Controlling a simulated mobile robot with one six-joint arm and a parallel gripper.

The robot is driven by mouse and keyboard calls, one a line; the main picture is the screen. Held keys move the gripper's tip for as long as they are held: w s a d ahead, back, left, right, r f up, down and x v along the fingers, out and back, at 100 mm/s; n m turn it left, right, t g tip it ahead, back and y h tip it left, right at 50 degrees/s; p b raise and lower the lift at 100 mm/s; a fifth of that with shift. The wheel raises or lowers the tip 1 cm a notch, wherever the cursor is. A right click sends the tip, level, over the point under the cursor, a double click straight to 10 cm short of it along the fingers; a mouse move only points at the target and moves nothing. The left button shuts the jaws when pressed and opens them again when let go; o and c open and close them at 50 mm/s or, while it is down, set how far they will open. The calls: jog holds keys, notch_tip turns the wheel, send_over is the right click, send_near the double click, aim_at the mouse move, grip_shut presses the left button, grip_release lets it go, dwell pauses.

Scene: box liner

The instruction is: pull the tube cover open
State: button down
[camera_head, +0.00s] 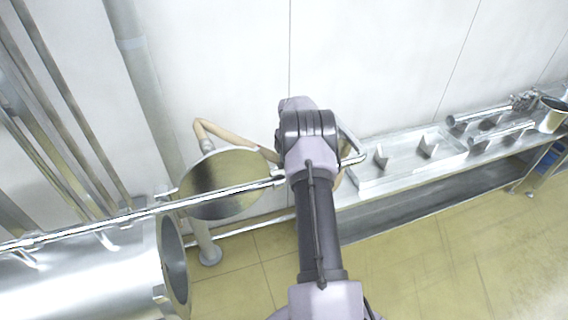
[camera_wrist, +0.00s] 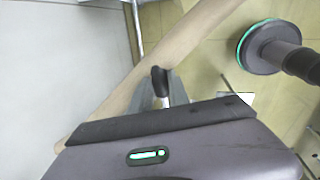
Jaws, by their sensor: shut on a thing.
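The large metal tube (camera_head: 85,285) lies at the lower left of the head view, its round mouth facing right. The tube cover (camera_head: 225,190), a round metal disc, stands apart from the mouth, to its upper right. A long thin metal rod (camera_head: 130,215) crosses in front of the tube and cover and runs to my arm. My gripper is hidden behind my wrist in the head view. In the wrist view my gripper (camera_wrist: 163,92) is shut on a thin metal part, seemingly the cover's handle; its grip is mostly hidden.
A beige hose (camera_head: 235,138) curves behind the cover and crosses diagonally in the wrist view (camera_wrist: 165,60). A metal bench (camera_head: 400,165) along the wall carries blocks, cylinders and a cup (camera_head: 552,118). A post (camera_head: 207,245) stands below the cover. Tiled floor is clear at the right.

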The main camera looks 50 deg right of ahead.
jog(key=shift+a, duration=0.1)
jog(key=c, duration=1.3)
grip_release()
jog(key=shift+w, duration=0.1)
jog(key=shift+o, duration=0.2)
jog(key=shift+r, duration=0.3)
jog(key=s+a+r, duration=0.1)
jog(key=s+r, duration=0.2)
jog(key=r, duration=1.3)
jog(key=shift+s+r, duration=0.15)
jog(key=shift+r, duration=0.1)
